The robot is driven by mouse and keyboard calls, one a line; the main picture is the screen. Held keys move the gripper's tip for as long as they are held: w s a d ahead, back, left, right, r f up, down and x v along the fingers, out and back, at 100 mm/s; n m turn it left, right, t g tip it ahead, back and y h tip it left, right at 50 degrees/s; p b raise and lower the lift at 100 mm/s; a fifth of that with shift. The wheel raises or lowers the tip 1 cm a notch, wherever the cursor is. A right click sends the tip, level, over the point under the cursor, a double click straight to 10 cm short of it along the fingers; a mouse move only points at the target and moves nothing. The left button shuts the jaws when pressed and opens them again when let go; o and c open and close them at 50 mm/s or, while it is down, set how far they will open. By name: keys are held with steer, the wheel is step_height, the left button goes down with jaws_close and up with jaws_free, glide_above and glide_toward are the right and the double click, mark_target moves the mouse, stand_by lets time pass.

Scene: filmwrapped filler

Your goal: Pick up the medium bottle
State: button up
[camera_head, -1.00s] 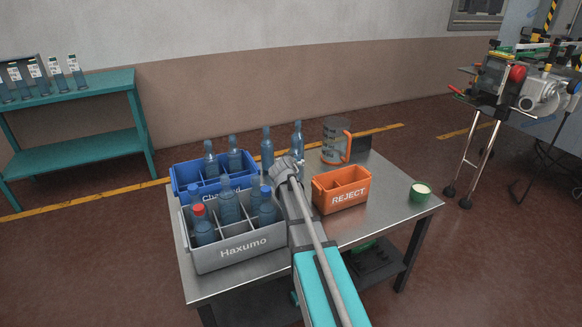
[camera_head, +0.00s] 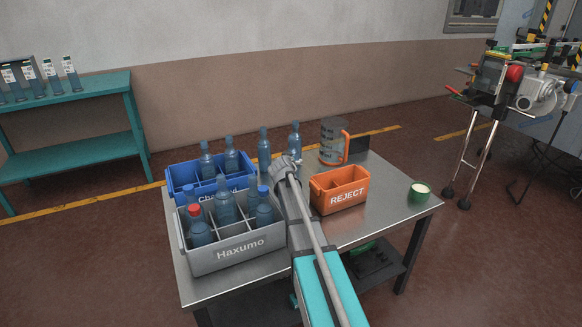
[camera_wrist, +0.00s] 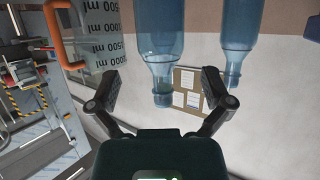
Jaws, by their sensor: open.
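Two clear blue bottles stand free on the metal table behind my gripper: a left one (camera_head: 264,152) and a right one (camera_head: 295,142). Several more are in the crates; I cannot tell which is the medium one. The wrist view is upside down, so bottle necks point downward there. One bottle (camera_wrist: 160,50) shows between the fingers of my gripper (camera_wrist: 165,92), and a second bottle (camera_wrist: 237,45) is beside it at the right. My gripper is open and holds nothing. In the head view, my wrist hides the fingers.
A grey Haxumo crate (camera_head: 238,255) with bottles and a blue crate (camera_head: 178,180) are at the left. The table's front right is clear.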

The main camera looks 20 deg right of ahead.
steer(key=shift+b+x, duration=0.4)
steer(key=shift+x, duration=1.1)
steer(key=b+x, duration=0.2)
steer(key=x, duration=0.3)
steer(key=shift+f, duration=0.1)
steer(key=c, duration=1.1)
